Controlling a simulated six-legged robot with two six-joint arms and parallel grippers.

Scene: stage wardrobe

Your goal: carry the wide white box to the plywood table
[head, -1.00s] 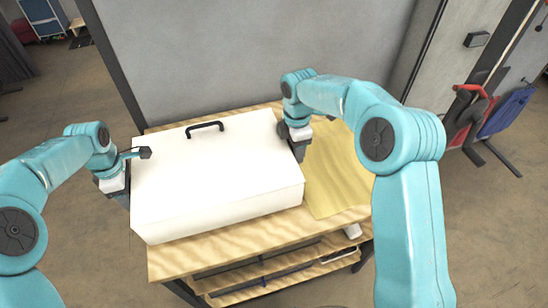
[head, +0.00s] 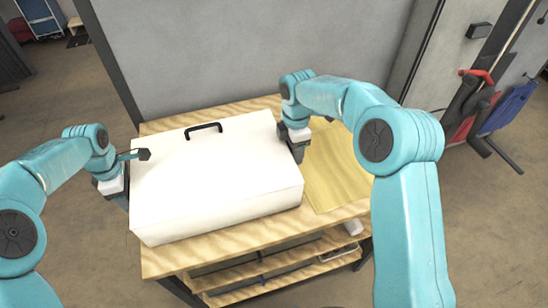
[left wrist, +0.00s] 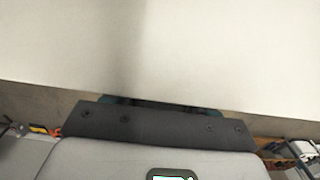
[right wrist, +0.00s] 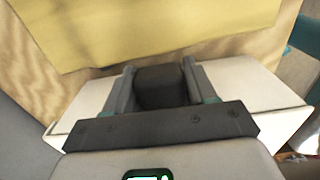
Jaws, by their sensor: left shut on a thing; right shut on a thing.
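The wide white box (head: 215,175) has a black handle on its lid and is over the plywood table (head: 250,231). I cannot tell whether its underside touches the tabletop. My left gripper (head: 118,186) is shut at the box's left side; its fingers are mostly hidden. The box's white surface (left wrist: 200,50) fills the upper left wrist view. My right gripper (head: 297,150) is at the box's right side. In the right wrist view its fingers (right wrist: 160,88) are shut around a dark block on the box's side.
A yellow sheet (head: 338,172) lies on the table right of the box. A small white item (head: 352,227) shows below the tabletop's right front. A grey wall panel (head: 260,50) stands behind. A red and blue item (head: 490,112) is at the far right; open floor lies left.

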